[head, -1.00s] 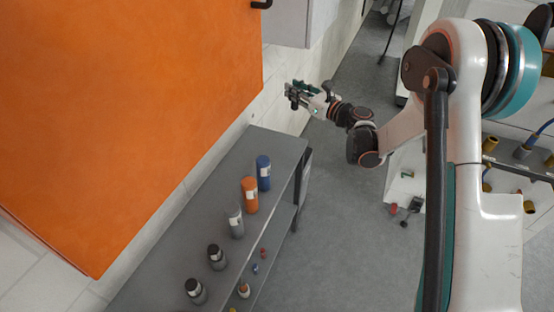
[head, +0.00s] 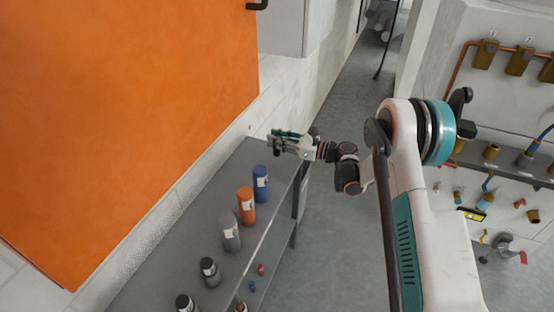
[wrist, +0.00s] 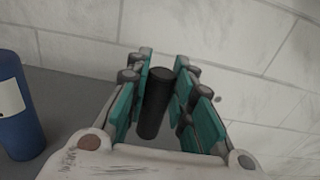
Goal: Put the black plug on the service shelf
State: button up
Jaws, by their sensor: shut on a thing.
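The black plug (wrist: 155,103) is a dark cylinder between the teal finger pads of my gripper (wrist: 160,80) in the wrist view. My gripper is shut on it. In the head view my gripper (head: 273,141) is above the far end of the grey shelf unit (head: 213,178), which I take to be the service shelf. The plug is hard to make out among the fingers there. The grey shelf top also shows at the left of the wrist view (wrist: 75,95).
A blue bottle (head: 260,183), an orange bottle (head: 246,206), a grey bottle (head: 230,232) and black-capped bottles stand in a row on the shelf top. A white tiled wall (head: 200,155) and an orange panel (head: 120,120) are at left. Fittings hang on the right wall.

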aim_at(278, 155)
notch_tip(278, 155, down, 7)
jog(key=shift+r+b, duration=0.1)
jog(key=shift+b, duration=0.95)
jog(key=o, duration=1)
jog(key=shift+c, duration=0.2)
jog(key=shift+d, duration=0.1)
jog(key=p+v, duration=0.4)
jog(key=v, duration=0.8)
